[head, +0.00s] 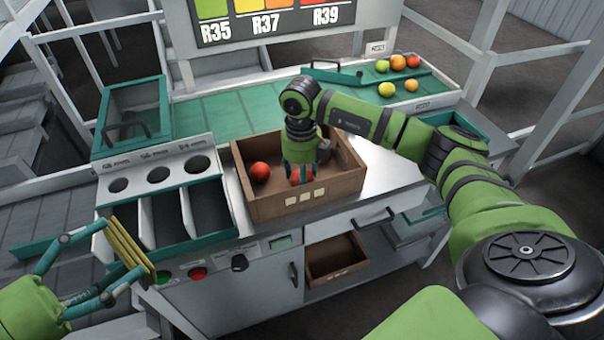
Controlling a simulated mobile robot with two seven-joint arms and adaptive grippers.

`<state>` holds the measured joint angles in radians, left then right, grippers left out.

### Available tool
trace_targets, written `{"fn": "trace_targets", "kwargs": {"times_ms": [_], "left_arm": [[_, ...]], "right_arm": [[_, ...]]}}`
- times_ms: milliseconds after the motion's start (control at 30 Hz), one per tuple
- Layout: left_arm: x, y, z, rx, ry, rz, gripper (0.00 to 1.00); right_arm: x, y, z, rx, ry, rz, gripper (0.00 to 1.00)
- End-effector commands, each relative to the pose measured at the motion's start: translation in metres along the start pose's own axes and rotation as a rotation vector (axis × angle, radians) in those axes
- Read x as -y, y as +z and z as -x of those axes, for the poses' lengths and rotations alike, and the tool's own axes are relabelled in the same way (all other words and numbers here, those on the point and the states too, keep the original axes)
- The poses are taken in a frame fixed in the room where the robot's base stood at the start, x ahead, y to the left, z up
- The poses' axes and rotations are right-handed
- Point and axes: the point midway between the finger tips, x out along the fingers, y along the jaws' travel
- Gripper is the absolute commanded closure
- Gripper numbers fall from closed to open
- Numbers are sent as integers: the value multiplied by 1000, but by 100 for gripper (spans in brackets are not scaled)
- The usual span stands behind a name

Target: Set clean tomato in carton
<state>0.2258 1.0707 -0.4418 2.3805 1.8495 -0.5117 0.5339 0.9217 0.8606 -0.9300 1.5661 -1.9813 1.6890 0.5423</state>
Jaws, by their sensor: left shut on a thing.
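An open brown carton (338,190) stands on the metal counter. One red tomato (260,171) lies inside it at the left. My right gripper (301,178) points down into the carton, with its fingers around a second red tomato (294,175) near the front wall. The fingers partly cover this tomato, and I cannot tell whether they grip it. My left gripper (84,268) is at the lower left, shut on a flat, yellow, striped thing (131,245), held in front of the sizing bins and apart from the carton.
A sizing unit (160,165) with round holes and open bins stands left of the carton. A green-lined tray (415,88) holds several tomatoes at the back right. A lidded teal box (133,115) stands at the back left. Buttons (197,273) line the counter front.

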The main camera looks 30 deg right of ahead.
Motion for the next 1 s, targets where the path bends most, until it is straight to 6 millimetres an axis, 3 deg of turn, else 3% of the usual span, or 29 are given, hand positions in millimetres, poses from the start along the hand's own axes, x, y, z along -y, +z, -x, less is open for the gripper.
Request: {"fn": "trace_targets", "kwargs": {"times_ms": [867, 900, 933, 1000], "left_arm": [[10, 3, -2, 0, 0, 0, 48], [9, 3, -2, 0, 0, 0, 48], [9, 3, -2, 0, 0, 0, 48], [9, 3, -2, 0, 0, 0, 48]], "right_arm": [[0, 0, -13, 0, 0, 0, 61], [0, 0, -12, 0, 0, 0, 27], [0, 0, -12, 0, 0, 0, 16], [0, 0, -12, 0, 0, 0, 16]]}}
